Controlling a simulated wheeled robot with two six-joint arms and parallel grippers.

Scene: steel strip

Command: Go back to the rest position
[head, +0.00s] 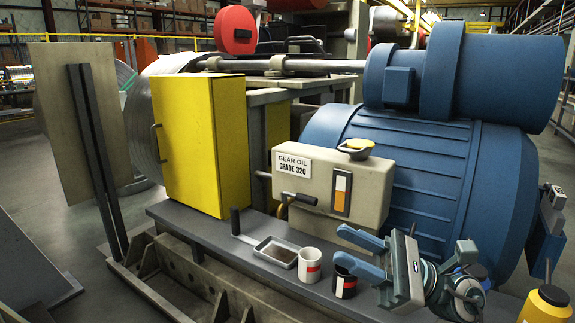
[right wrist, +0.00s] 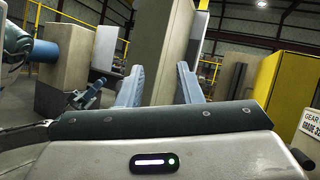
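My right gripper (head: 338,246) is open in the head view, with its two blue fingers pointing left above the grey bench, in front of the gear oil box (head: 318,183). Nothing shows between the fingers, and the lower finger passes close to the dark cup in the picture. In the right wrist view the two fingers (right wrist: 158,88) stand wide apart with nothing held. My left gripper is not in the head view. A small gripper with blue parts (right wrist: 84,97), apparently my left one, shows at the left of the right wrist view, too small to read its fingers.
The bench holds a shallow tray (head: 276,251), a white cup (head: 310,264) and a dark cup (head: 344,287). A yellow cabinet (head: 200,145) stands left, a large blue motor (head: 440,180) behind. A yellow bottle (head: 544,306) is at lower right.

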